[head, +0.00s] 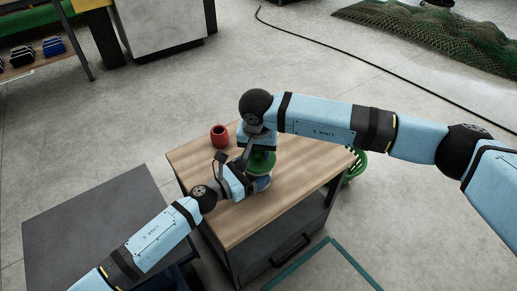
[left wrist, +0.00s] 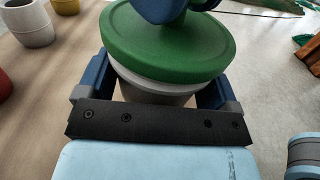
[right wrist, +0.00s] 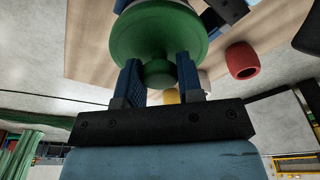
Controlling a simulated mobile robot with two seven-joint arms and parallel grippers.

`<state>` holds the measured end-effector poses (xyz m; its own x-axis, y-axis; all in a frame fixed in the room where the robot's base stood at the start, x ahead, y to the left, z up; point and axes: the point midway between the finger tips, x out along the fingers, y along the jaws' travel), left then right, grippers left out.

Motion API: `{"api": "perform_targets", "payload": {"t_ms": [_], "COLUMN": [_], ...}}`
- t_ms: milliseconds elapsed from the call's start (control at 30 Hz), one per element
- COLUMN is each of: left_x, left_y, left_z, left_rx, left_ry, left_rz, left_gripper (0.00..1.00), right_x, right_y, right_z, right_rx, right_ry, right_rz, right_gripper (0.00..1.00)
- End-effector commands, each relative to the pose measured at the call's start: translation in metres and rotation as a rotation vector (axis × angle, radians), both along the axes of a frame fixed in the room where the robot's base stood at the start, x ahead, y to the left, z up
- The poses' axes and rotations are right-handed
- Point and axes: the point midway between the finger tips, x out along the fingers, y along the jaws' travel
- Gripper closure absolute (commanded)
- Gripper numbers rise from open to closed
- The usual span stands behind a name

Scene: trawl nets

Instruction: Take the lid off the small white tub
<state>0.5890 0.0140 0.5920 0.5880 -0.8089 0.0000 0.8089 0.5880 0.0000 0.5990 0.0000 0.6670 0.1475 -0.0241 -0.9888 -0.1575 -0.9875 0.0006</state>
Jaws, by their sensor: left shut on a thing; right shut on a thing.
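The small white tub (left wrist: 158,92) stands between the two fingers of my left gripper (left wrist: 155,80), which is shut on its sides. A round green lid (left wrist: 165,45) is over the tub's mouth in the left wrist view. A pale band of the tub shows under its near edge, and I cannot tell whether the lid touches the rim. My right gripper (right wrist: 158,75) is shut on the lid's green knob (right wrist: 158,74). In the head view the lid (head: 262,163) shows between my two grippers, and the tub is mostly hidden.
A red pot (head: 219,135) stands on the wooden worktop (head: 240,222) behind my left gripper. A whitish pot (left wrist: 28,22) and a yellow one (left wrist: 65,5) stand close by. A green basket (head: 356,163) is beyond the right edge. The near worktop is clear.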

Motion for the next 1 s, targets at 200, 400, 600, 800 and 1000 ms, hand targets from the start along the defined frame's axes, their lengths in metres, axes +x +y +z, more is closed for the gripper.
{"api": "perform_targets", "payload": {"t_ms": [200, 400, 600, 800, 1000], "left_x": [0.000, 0.000, 0.000, 0.000, 0.000], "left_y": [0.000, 0.000, 0.000, 0.000, 0.000], "left_z": [0.000, 0.000, 0.000, 0.000, 0.000], "left_rx": [0.000, 0.000, 0.000, 0.000, 0.000], "left_ry": [0.000, 0.000, 0.000, 0.000, 0.000], "left_rz": [0.000, 0.000, 0.000, 0.000, 0.000], "left_gripper": [0.57, 0.57, 0.57, 0.57, 0.57], "right_x": [0.000, 0.000, 0.000, 0.000, 0.000], "right_y": [0.000, 0.000, 0.000, 0.000, 0.000], "right_z": [0.004, 0.011, 0.018, 0.022, 0.022], "right_rx": [0.000, 0.001, 0.001, 0.000, 0.000], "right_ry": [-0.001, 0.000, -0.001, -0.001, 0.000], "right_rz": [0.000, 0.000, 0.000, 0.000, 0.000], "right_gripper": [0.94, 0.94, 0.94, 0.94, 0.94]}}
